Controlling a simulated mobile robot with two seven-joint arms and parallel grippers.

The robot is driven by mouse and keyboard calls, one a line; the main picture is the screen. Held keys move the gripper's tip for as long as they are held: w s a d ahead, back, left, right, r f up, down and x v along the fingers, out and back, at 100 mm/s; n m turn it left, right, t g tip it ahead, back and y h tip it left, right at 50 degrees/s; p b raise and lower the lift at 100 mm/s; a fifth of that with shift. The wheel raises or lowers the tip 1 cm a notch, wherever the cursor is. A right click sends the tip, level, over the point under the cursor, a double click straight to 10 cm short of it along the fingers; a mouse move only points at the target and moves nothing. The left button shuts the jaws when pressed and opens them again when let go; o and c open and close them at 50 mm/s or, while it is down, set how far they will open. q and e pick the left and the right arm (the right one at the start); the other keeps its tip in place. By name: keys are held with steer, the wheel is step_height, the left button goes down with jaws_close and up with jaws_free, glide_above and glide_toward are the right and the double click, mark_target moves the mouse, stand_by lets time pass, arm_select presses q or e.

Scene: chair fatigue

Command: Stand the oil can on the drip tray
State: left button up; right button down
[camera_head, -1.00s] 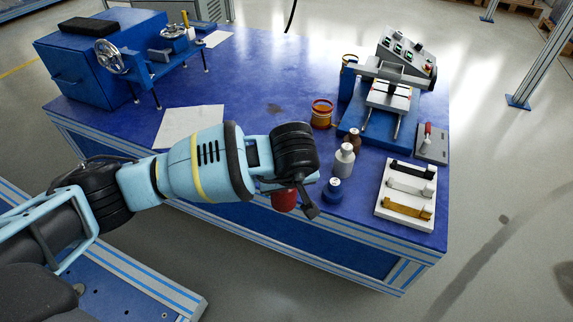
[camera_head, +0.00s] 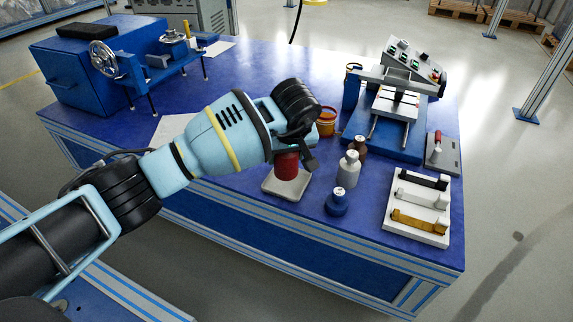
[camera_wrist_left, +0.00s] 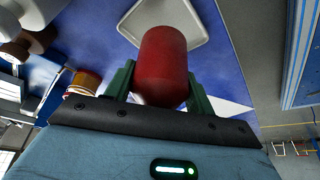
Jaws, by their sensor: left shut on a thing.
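The oil can is a red cylinder (camera_head: 287,166), also large in the left wrist view (camera_wrist_left: 163,62). My left gripper (camera_head: 293,149) is shut on it, with green fingers on both sides of the can in the left wrist view. The drip tray is a pale square tray (camera_head: 283,190) near the bench's front edge, also at the top of the left wrist view (camera_wrist_left: 137,20). The can is over the tray's back part in the head view. I cannot tell whether its bottom touches the tray. My right gripper is not in view.
Close right of the tray stand a grey bottle (camera_head: 348,170), a brown bottle (camera_head: 360,146) and a blue bottle (camera_head: 337,203). An orange container (camera_head: 326,123) is behind the can. A white rack (camera_head: 397,224) and a blue-based machine (camera_head: 385,140) are farther right.

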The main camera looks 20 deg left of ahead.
arm_select(q)
steer(key=f, duration=0.1)
steer(key=f+b, duration=0.1)
steer(key=f, duration=0.1)
steer(key=shift+w+f+b, duration=0.25)
steer(key=shift+b, duration=0.1)
steer(key=shift+f, duration=0.1)
steer(key=o, duration=1.3)
steer(key=shift+f, duration=0.1)
